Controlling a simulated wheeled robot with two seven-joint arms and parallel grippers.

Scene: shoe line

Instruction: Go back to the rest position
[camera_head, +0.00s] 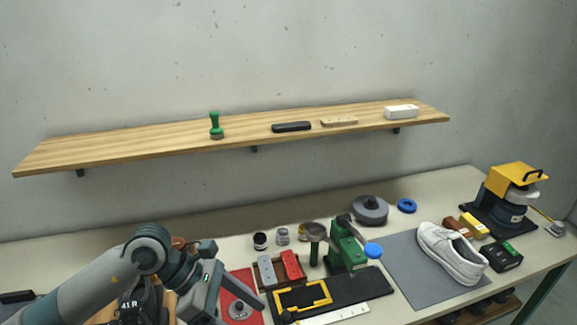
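My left arm comes in from the lower left, and its gripper (212,296) is low in the picture above the left part of the workbench (80,262). It hangs beside a red mat (252,310) with a round grey metal piece (239,310) on it. Its fingertips are not clearly visible, so I cannot tell whether it is open or holds anything. My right gripper is not in view.
A tray with red and grey blocks (279,270), a green machine (347,247) and a black board with a yellow frame (303,296) stand right of my gripper. A white shoe (452,252) lies on a grey mat (400,262). A wooden shelf (170,140) spans the wall above.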

